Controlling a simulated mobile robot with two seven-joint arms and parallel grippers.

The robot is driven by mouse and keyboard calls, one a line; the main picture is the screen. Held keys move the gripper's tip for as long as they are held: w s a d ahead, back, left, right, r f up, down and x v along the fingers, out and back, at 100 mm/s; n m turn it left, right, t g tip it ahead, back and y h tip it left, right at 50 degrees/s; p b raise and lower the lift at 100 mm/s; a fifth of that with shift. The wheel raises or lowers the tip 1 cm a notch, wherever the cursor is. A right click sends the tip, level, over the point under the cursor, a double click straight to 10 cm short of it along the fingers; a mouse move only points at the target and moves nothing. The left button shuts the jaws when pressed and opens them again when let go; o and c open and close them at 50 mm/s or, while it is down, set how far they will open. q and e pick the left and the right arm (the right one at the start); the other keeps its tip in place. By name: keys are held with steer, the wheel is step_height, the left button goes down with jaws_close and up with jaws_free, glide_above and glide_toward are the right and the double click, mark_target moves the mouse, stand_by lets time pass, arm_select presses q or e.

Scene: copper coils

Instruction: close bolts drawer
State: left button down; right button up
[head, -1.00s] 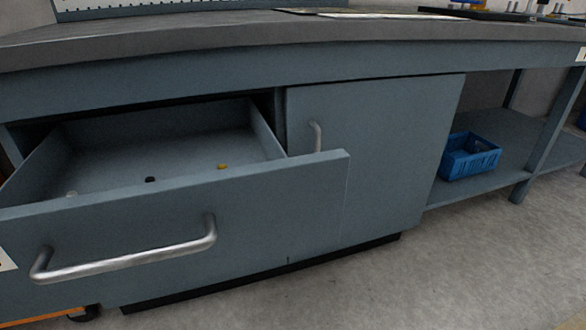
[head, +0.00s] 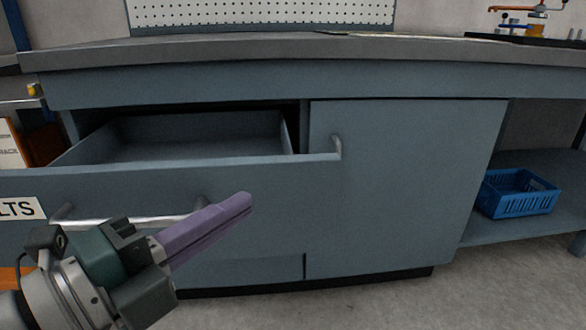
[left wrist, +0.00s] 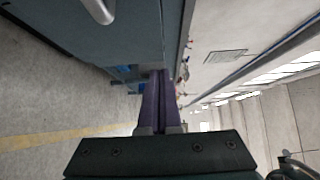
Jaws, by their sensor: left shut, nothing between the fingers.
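The bolts drawer (head: 270,180) is a blue-grey drawer pulled open from the workbench, with a label ending in "LTS" at the left of its front. Its silver bar handle (head: 120,222) is partly hidden by my left gripper. My left gripper (head: 248,200) has purple fingers, shut and empty, in front of the drawer face and just right of the handle. The fingers point up and right; I cannot tell whether they touch the drawer. In the left wrist view the shut fingers (left wrist: 160,100) show with nothing between them. My right gripper is not in view.
A closed cabinet door (head: 400,180) with a small handle is right of the drawer. A blue crate (head: 518,206) sits on the low shelf at the right. The worktop (head: 250,48) runs above. The floor in front of the cabinet is clear.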

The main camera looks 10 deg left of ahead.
mark_target(275, 168)
arm_select(q)
steer(key=w, duration=0.3)
steer(key=w+b, duration=0.1)
steer(key=w, duration=0.1)
steer(key=shift+w+d, duration=0.25)
steer(key=shift+d, duration=0.1)
steer(key=shift+w+a, duration=0.15)
steer(key=shift+w, duration=0.35)
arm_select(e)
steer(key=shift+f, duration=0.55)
